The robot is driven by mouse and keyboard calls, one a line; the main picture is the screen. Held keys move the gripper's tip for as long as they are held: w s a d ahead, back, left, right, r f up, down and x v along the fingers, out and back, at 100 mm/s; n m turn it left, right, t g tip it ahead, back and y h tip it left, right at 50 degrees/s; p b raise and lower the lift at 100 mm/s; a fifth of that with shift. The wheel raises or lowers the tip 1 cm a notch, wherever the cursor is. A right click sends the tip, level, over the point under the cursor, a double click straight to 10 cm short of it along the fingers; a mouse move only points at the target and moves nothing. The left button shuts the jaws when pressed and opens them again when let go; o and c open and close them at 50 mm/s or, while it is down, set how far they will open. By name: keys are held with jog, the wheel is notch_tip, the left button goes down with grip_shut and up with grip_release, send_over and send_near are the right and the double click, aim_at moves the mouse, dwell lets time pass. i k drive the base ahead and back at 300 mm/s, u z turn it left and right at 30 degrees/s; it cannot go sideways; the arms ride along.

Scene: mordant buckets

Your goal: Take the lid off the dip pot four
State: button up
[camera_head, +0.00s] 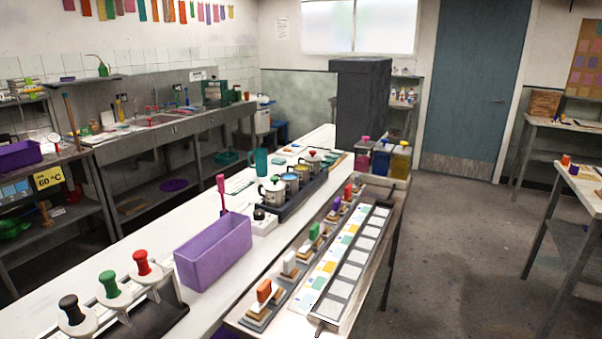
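The farthest pot (313,167) has a lid with a red knob. I cannot read any numbers, so I cannot tell which is dip pot four. My gripper is not in view.
Stampers with black, green and red knobs (114,290) are at front left. A swatch board (345,262) and stamps lie at right. Open floor (455,250) lies farther right.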

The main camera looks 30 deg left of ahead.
aim_at(273, 184)
jog(key=i, duration=3.1)
jog(key=u, duration=3.7)
jog(key=i, duration=0.5)
jog(key=u, duration=0.05)
